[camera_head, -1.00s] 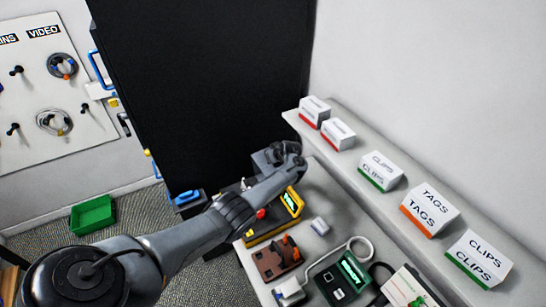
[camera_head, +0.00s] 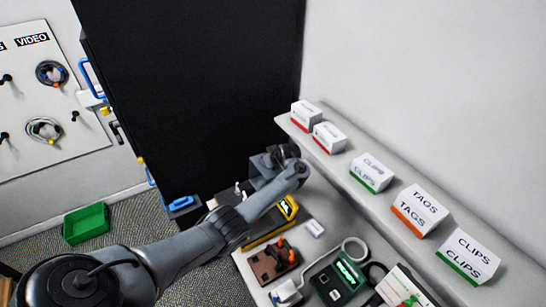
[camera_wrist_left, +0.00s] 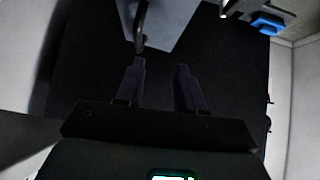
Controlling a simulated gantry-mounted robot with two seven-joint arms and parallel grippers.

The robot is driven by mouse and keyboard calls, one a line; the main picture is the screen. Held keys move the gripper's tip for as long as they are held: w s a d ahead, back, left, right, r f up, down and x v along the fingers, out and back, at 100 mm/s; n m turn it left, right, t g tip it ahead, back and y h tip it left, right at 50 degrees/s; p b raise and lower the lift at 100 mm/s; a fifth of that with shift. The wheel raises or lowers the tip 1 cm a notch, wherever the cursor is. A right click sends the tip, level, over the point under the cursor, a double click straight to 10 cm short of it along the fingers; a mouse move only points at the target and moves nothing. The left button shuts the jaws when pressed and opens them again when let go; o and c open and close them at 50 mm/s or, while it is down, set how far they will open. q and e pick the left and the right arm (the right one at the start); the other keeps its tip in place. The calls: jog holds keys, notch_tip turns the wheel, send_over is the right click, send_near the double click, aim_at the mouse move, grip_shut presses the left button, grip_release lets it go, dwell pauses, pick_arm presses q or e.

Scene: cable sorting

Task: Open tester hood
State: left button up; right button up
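The tester is a yellow and black box (camera_head: 288,208) with a lit green display, on the bench in the head view. My left arm reaches across it and hides much of it. My left gripper (camera_head: 280,155) is above the tester's far side, beside the tall black panel. In the left wrist view its two dark fingers (camera_wrist_left: 162,85) are apart, with nothing seen gripped between them. A dark curved bar (camera_wrist_left: 140,28) in front of a grey plate (camera_wrist_left: 180,22) is near the left fingertip; contact cannot be told. I cannot clearly make out the hood. My right gripper is not in view.
A tall black panel (camera_head: 200,90) stands behind the gripper. A shelf at right holds several white boxes (camera_head: 420,208). A brown block (camera_head: 273,260), a green device (camera_head: 340,280) and a white cable (camera_head: 345,243) lie on the bench. A green bin (camera_head: 87,223) is on the floor.

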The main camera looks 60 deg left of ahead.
pick_arm(q)
jog(key=p+v, duration=0.1)
jog(key=v, duration=0.4)
jog(key=shift+d+r, duration=0.25)
jog(key=shift+d, duration=0.05)
